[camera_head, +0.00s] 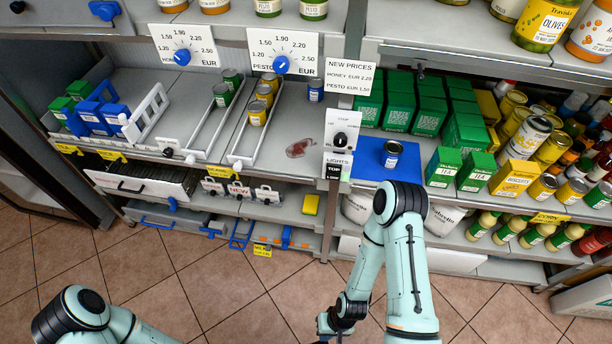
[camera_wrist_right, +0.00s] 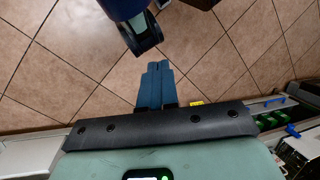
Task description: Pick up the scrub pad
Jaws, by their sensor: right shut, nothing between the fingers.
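A yellow block (camera_head: 311,204), which looks like the scrub pad, sits on the lower shelf just right of the blue-handled tools. My right gripper (camera_head: 324,322) is low over the floor at the bottom centre, well in front of that shelf. In the right wrist view its two blue fingers (camera_wrist_right: 154,68) are together with nothing between them. A small yellow patch (camera_wrist_right: 197,103) shows beside the fingers there; I cannot tell if it is the pad. My left arm enters at the bottom left, but its gripper is out of frame.
Tea boxes (camera_head: 442,166) and jars crowd the right shelves. The tiled floor (camera_head: 240,290) before the shelves is clear.

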